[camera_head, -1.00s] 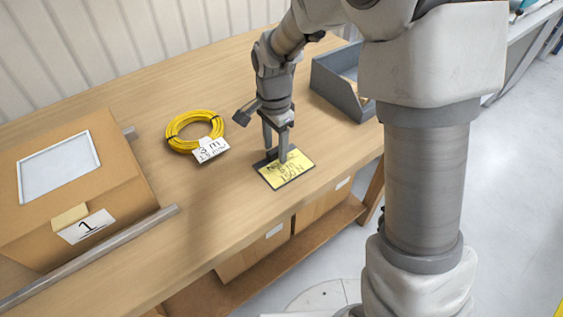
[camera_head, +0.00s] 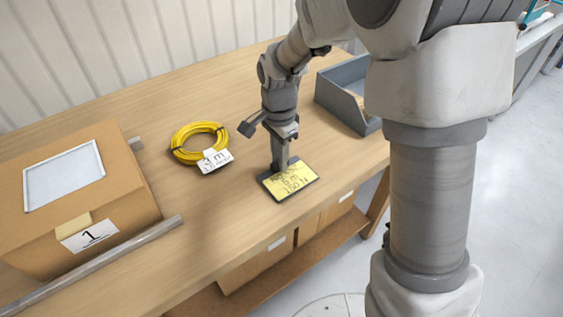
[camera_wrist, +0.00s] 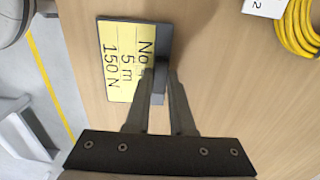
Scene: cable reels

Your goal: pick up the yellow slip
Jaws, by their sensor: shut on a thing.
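The yellow slip (camera_head: 294,182) has handwriting and lies on a thin dark backing near the front edge of the table. In the wrist view the slip (camera_wrist: 118,62) reads "No", "5 m", "150 N", with a dark strip along its right side. My gripper (camera_head: 278,169) points down at the slip's back-left side. In the wrist view my gripper's fingers (camera_wrist: 160,72) come together at that dark strip and are shut on the slip's dark-backed edge. The fingers hide part of this edge. The slip appears flat at table level; I cannot see a gap under it.
A yellow cable coil (camera_head: 200,128) with a white tag (camera_head: 215,160) lies left of the slip. A cardboard box (camera_head: 130,195) labelled 1 stands at the left, beside a metal rail (camera_head: 110,258). A grey open bin (camera_head: 345,105) stands behind right. Bare wood surrounds the slip.

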